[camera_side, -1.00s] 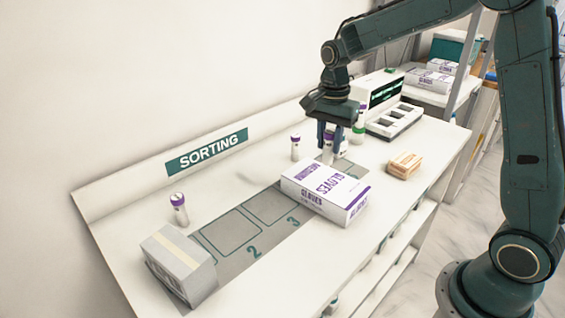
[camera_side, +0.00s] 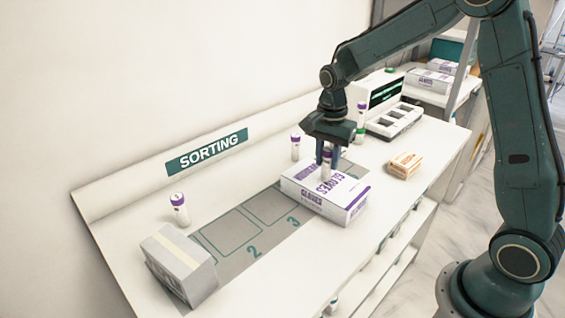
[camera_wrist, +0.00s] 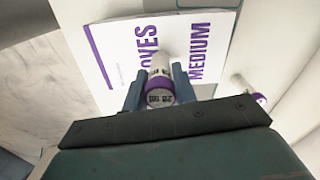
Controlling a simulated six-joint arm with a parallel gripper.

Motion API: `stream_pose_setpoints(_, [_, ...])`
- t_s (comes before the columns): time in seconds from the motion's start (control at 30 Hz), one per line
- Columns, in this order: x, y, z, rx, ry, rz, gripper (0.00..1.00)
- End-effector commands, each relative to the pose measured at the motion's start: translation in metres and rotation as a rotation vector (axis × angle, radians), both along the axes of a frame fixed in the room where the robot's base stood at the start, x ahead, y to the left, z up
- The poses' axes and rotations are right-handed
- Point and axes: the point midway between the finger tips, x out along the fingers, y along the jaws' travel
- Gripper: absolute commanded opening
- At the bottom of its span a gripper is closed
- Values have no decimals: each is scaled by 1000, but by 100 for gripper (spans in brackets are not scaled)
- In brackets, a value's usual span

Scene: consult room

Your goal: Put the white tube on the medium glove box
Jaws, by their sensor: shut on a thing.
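The medium glove box (camera_side: 334,203), white with purple print, lies flat on the table; it fills much of the upper wrist view (camera_wrist: 118,62), where "MEDIUM" is readable. My gripper (camera_side: 328,164) is shut on a white tube (camera_side: 326,172) with a purple cap. The tube is upright between the fingers over the box top, and it also shows in the wrist view (camera_wrist: 160,73) between both fingers. Its lower end appears at or very near the box top; I cannot tell whether it touches.
Other purple-capped white tubes stand at the back (camera_side: 295,147) and left (camera_side: 179,210). A green-capped tube (camera_side: 359,135) stands near the white device (camera_side: 393,119). The marked mat (camera_side: 235,232) has bare squares.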

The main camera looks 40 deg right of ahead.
Motion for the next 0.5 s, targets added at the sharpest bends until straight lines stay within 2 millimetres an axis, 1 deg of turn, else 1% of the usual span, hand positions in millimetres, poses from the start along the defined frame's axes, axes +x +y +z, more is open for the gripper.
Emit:
stream_pose_setpoints(0.2, [0,0,-3,0,1,0,5])
stream_pose_setpoints(0.23, [0,0,-3,0,0,0,31])
stream_pose_setpoints(0.27, [0,0,-3,0,0,0,37])
stream_pose_setpoints(0.3, [0,0,-3,0,0,0,45])
stream_pose_setpoints(0.33, [0,0,-3,0,0,0,49])
stream_pose_setpoints(0.5, [0,0,-3,0,0,0,49])
